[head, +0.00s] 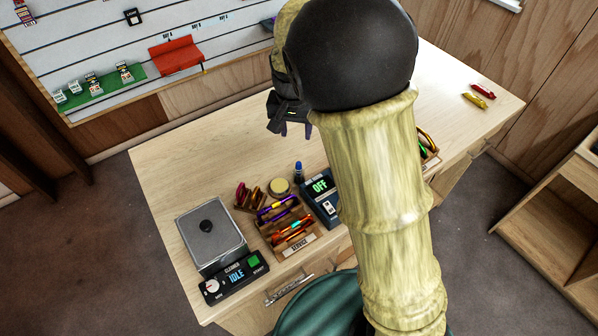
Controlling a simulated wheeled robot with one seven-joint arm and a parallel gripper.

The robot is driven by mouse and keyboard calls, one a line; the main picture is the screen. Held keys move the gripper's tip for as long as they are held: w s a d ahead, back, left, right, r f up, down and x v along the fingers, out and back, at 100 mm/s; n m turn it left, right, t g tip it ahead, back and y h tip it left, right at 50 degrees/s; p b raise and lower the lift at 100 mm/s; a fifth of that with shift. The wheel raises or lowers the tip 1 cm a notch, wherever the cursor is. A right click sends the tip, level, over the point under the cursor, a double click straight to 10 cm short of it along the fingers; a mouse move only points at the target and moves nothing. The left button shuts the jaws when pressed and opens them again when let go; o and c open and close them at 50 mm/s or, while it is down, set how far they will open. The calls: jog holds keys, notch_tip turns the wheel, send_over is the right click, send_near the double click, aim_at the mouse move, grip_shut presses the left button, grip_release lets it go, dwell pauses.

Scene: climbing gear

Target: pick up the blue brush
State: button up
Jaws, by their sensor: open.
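A small upright blue item with a dark lower part (298,170) stands on the workbench (165,165), just behind a dark blue device. It is too small to tell whether it is the blue brush or a bottle. No other thing in view is clearly a blue brush. My gripper (296,130) is open and seems empty, above the far part of the bench. In the picture it is above the small blue item and apart from it. My arm hides the middle of the bench and part of my gripper.
A cleaner box (212,240) reading IDLE stands at the left front. A wooden SERVICE tray (300,247) holds several carabiners, beside the blue OFF device (319,205). A round tan pad (279,187) lies behind. Red (483,91) and yellow (474,101) items lie far right. The bench's left back is clear.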

jog(key=p, duration=0.3)
send_near(299, 163)
jog(key=f, duration=0.5)
jog(key=shift+w+f, duration=0.15)
jog(key=shift+w, duration=0.15)
jog(key=shift+w+d+f+p, duration=0.1)
jog(key=shift+w+f+p, duration=0.05)
jog(key=shift+f+p, duration=0.4)
jog(key=shift+w+f+p, duration=0.2)
jog(key=shift+f+p, duration=0.1)
jog(key=shift+f, duration=0.65)
jog(key=shift+w+f+p, duration=0.2)
jog(key=shift+f+p, duration=0.1)
jog(key=shift+f, duration=0.7)
jog(key=shift+c, duration=0.4)
